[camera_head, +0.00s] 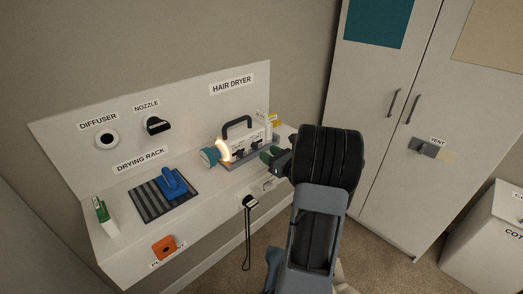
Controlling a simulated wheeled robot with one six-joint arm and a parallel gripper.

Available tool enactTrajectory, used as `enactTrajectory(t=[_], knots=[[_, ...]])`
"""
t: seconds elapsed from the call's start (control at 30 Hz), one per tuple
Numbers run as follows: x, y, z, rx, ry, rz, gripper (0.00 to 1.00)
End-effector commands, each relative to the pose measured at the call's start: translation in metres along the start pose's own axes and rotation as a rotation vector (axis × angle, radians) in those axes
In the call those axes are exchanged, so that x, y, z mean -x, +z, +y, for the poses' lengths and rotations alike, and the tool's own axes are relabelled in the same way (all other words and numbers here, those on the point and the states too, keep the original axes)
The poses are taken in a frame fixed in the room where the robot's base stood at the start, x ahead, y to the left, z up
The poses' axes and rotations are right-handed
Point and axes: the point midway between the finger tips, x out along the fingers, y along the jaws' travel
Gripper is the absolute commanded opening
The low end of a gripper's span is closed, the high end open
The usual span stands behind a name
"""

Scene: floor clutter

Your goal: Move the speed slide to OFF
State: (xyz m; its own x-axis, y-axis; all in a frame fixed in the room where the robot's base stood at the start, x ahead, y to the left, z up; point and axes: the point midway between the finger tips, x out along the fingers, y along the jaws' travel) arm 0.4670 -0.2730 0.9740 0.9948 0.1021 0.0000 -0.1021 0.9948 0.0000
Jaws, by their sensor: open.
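The hair dryer (248,139) is a pale box with a dark carry handle, standing on the white counter under the HAIR DRYER label. Its left end has a teal nozzle piece (210,157) and a bright orange glowing ring. Small dark controls (240,153) show on its front face. I cannot tell which one is the speed slide, nor read its position. My gripper (270,157) is at the dryer's right front, close to its face. It is open with nothing seen between its fingers. My dark wrist hides part of the dryer's right side, and contact cannot be told.
A striped drying rack (160,199) with a blue tool (173,183) lies left on the counter. A green-and-white item (102,213) stands at its left end. Tall cabinets (398,130) stand right.

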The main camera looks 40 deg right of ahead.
Motion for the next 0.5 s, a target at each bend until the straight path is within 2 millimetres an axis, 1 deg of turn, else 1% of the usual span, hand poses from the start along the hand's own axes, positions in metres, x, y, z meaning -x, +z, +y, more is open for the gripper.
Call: enactTrajectory(t=[0.03, 0.2, 0.33, 0.5], knots=[[0.012, -0.001, -0.001, 0.001, -0.004, -0.001, 0.43], [0.043, -0.001, -0.001, 0.0, -0.003, 0.0, 0.43], [0.061, 0.0, -0.001, 0.0, -0.004, 0.0, 0.43], [0.074, 0.0, 0.0, 0.0, -0.001, -0.001, 0.43]])
